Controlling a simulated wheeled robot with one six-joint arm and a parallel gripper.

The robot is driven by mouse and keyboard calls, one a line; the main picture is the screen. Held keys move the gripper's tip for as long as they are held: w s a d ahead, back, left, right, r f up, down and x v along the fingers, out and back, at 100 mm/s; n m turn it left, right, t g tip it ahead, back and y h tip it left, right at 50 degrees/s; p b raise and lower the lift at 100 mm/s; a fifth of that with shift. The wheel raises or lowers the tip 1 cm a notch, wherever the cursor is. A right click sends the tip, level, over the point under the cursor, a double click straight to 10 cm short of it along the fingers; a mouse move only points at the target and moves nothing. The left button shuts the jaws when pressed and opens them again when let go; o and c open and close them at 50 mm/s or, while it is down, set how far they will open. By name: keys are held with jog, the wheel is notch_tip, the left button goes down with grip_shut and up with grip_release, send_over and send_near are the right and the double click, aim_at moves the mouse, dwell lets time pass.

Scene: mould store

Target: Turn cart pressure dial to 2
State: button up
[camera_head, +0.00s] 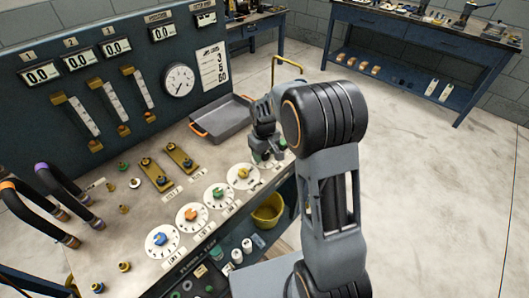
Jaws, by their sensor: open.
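A row of round white dials with coloured knobs runs along the bench front: a blue-knob dial (162,240), an orange-knob dial (190,215), a green-knob dial (218,196) and a yellow-knob dial (242,176). Their labels are too small to read, so I cannot tell which is the cart pressure dial. My gripper (265,158) points down at the right end of the row, beyond the yellow-knob dial, and is open. What lies beneath it is mostly hidden, and I cannot tell whether it touches anything.
A grey tray (222,124) with orange handles stands behind my gripper. A dark panel (110,100) with displays and a round gauge (179,80) rises at the back. Curved hoses (38,212) stand at the left. A yellow bucket (268,212) sits below the bench edge. Open floor lies right.

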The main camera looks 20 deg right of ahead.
jog(key=c, duration=0.9)
jog(key=m, duration=0.8)
jog(key=shift+m, duration=0.5)
dwell(0.4)
jog(key=o, duration=0.9)
